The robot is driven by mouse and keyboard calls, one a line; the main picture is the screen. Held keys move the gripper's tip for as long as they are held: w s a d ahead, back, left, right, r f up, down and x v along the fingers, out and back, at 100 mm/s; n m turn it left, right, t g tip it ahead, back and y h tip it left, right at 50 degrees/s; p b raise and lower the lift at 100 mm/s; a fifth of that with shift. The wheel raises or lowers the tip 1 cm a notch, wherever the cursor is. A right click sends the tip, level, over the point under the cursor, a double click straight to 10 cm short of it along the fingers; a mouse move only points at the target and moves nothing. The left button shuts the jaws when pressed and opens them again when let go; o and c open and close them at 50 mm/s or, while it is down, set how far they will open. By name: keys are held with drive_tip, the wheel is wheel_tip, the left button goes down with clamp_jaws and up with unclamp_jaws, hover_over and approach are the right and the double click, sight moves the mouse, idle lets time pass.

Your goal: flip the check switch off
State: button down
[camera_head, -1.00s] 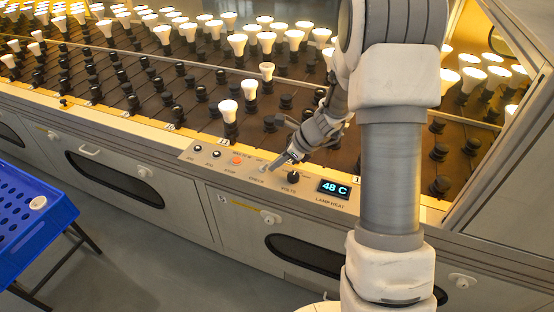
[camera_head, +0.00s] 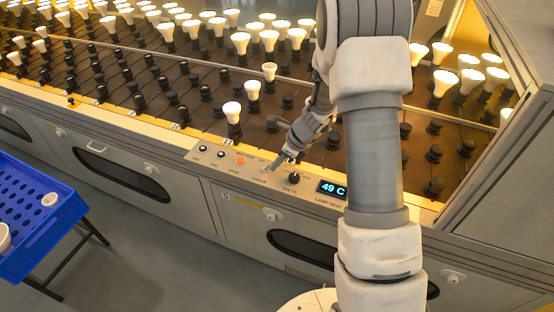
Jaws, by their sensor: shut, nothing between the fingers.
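The control panel (camera_head: 222,164) runs along the front edge of the bulb rack. The check switch (camera_head: 265,169) is a small pale part above the CHECK label; its lever position is too small to tell. My gripper (camera_head: 274,166) points down and left, right at the switch, with its fingertips closed and empty. I cannot tell whether the tips touch the switch. My gripper and wrist partly cover the panel behind it.
A black volts knob (camera_head: 294,177) stands just right of my gripper, beside a display (camera_head: 332,189) reading 49 C. An orange stop button (camera_head: 240,160) lies to the left. Lit bulbs (camera_head: 232,112) and empty sockets fill the rack behind. A blue crate (camera_head: 62,205) stands at lower left.

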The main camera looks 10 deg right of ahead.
drive_tip(key=shift+w+a+r+g+h+p, duration=0.25)
drive_tip(key=shift+g+h+p, duration=0.25)
drive_tip(key=shift+p, duration=1.9)
drive_tip(key=shift+w+a+r+g+h+p, duration=0.2)
drive_tip(key=shift+h+p, duration=0.5)
drive_tip(key=shift+p, duration=1.65)
